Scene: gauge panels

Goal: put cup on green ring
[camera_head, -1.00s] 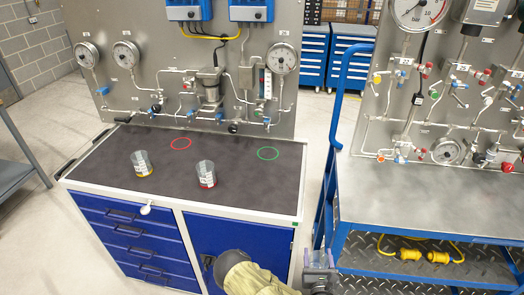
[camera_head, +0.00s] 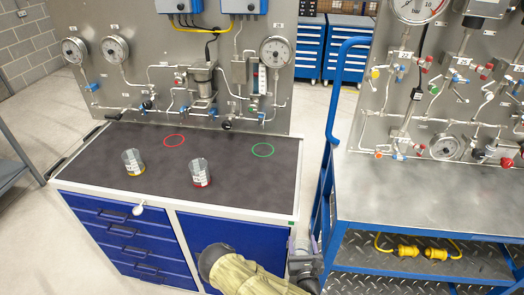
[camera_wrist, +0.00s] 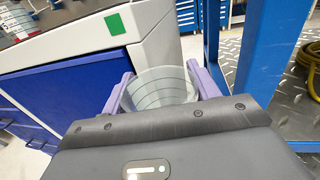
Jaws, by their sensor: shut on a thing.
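The green ring (camera_head: 263,150) lies flat and empty at the right rear of the dark worktop (camera_head: 235,188). My gripper (camera_head: 303,248) is low, beyond the cabinet's right front corner, in the gap beside the blue cart. It is shut on a clear cup with dark lines around it, seen between purple fingers in the wrist view (camera_wrist: 160,90). The base of this cup is hidden by the gripper body. A clear cup with a yellow base (camera_head: 133,162) and one with a red base (camera_head: 200,173) stand upright on the worktop.
An empty red ring (camera_head: 174,140) lies left of the green one. A gauge panel (camera_head: 235,60) with pipes stands along the worktop's rear. The blue cart (camera_head: 420,205) and its upright rail (camera_head: 335,95) are close on the right. The worktop around the green ring is clear.

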